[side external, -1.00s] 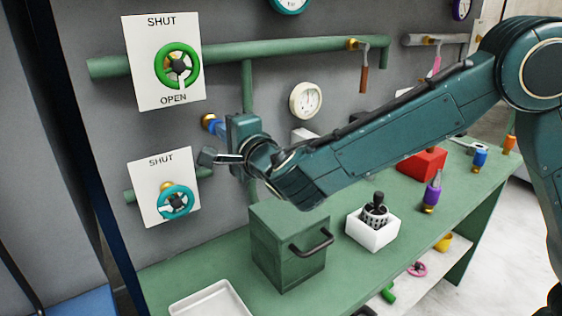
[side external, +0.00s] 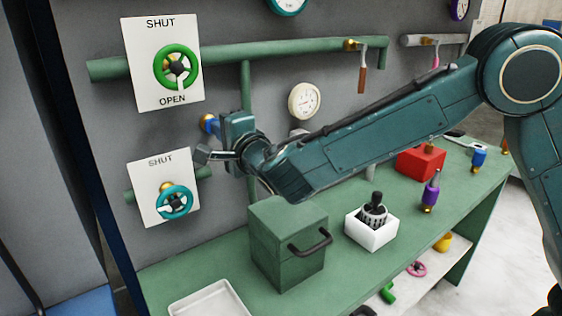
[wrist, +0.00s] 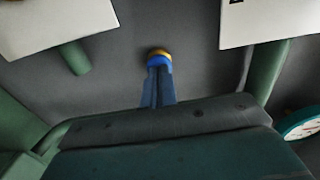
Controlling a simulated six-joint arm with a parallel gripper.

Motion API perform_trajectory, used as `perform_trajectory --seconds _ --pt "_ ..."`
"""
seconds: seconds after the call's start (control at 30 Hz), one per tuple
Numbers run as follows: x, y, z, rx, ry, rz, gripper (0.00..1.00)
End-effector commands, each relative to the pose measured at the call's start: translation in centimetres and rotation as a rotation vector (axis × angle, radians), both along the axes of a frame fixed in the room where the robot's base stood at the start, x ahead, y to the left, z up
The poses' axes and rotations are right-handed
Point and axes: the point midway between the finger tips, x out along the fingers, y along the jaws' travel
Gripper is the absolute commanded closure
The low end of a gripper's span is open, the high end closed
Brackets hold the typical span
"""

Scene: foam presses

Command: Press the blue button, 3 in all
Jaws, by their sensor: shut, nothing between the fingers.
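The blue button (side external: 208,123) sits on the grey wall between the two SHUT cards, with a gold-yellow collar around its base. It also shows in the wrist view (wrist: 159,59) as a blue cap with a yellow rim. My gripper (side external: 219,128) points at the wall with its tips right at the button. In the wrist view its two fingers (wrist: 157,72) are together with nothing between them, lined up with the button and covering its near part. I cannot tell whether the tips touch the cap or how far it is pushed in.
A green handwheel (side external: 177,66) and a teal handwheel (side external: 174,202) stand out from the wall near my gripper. A green pipe (side external: 290,50) runs above. On the bench below are a green box (side external: 285,250), a white holder (side external: 372,230) and a white tray (side external: 208,300).

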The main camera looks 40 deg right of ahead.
Motion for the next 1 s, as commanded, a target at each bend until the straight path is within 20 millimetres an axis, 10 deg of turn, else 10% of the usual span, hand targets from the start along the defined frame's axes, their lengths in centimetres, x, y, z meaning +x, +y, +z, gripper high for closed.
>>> perform_trajectory --seconds 1.0 --pt "-2.1 -0.1 0.1 0.005 -0.004 0.000 1.00"
